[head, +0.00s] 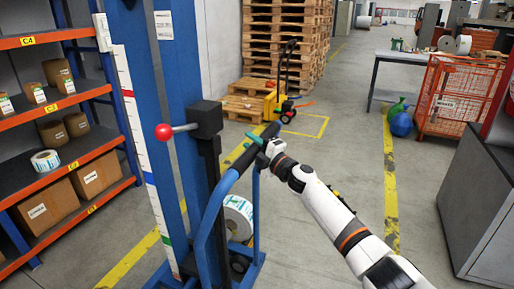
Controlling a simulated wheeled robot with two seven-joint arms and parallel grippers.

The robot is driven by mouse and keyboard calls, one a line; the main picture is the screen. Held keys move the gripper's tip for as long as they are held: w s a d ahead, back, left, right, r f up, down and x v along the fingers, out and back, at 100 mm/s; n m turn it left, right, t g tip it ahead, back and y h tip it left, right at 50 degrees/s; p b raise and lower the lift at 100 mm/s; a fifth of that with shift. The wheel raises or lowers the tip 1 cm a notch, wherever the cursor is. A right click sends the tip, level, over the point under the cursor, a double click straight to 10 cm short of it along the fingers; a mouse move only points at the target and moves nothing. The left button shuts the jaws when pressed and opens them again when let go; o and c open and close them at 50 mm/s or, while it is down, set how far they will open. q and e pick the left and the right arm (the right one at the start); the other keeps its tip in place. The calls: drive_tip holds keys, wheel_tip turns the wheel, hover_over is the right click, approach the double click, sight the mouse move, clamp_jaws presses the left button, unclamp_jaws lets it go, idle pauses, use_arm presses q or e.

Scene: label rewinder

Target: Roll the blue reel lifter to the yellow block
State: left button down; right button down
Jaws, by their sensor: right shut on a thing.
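The blue reel lifter (183,105) stands upright close in front of me, with a tall blue mast, a red-knobbed lever and a curved blue push handle (213,208). My right gripper (262,151) comes in from the right and is shut on the push handle near its dark far end. The fingertips are partly hidden by the wrist. A yellow block-like shape (271,104) is on the floor farther ahead, by a hand truck and a yellow-outlined floor square. I cannot tell whether it is separate from the truck. My left gripper is out of view.
An orange-and-blue shelf (70,154) with boxes and rolls stands at left, close to the lifter. Stacked pallets (285,45) are behind the hand truck (287,75). A grey cabinet (478,200) and a red wire cage (452,98) are at right. The central aisle floor is mostly clear.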

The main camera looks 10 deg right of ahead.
drive_tip(key=shift+a+f, duration=0.15)
drive_tip(key=shift+a, duration=0.05)
drive_tip(key=c, duration=1.5)
unclamp_jaws()
drive_tip(key=o, duration=0.4)
drive_tip(key=shift+w+a, duration=0.1)
drive_tip(key=shift+a, duration=0.1)
drive_tip(key=shift+s+d+f, duration=0.1)
drive_tip(key=shift+s+d, duration=0.25)
drive_tip(key=v, duration=1.1)
drive_tip(key=shift+p, duration=0.45)
